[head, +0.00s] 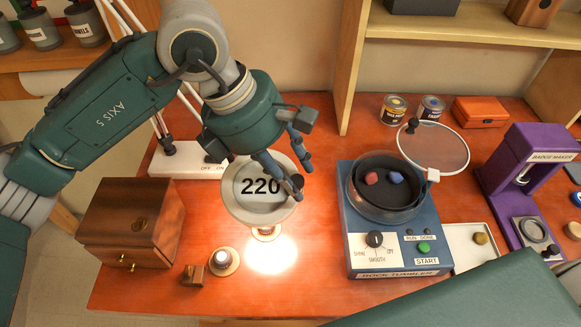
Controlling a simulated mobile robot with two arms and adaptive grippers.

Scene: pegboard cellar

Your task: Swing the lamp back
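The lamp's round pale head (236,207), seen from above with "220" in its middle, hangs over the table. Bright light falls on the tabletop below it. Thin white rods (190,103) show behind my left arm, which hides part of the lamp. My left gripper (302,177) is at the right rim of the lamp head, its fingers bent toward each other. A small dark part shows by the fingertips. I cannot tell whether the fingers hold the rim or are only beside it. My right gripper is out of view.
A blue rock tumbler (361,257) with a clear round lid (433,148) stands to the right. A wooden box (128,222) is at the left, a white OFF/ON switch base (180,163) behind it. A purple badge maker (528,150) stands far right. Small wooden pieces lie front left.

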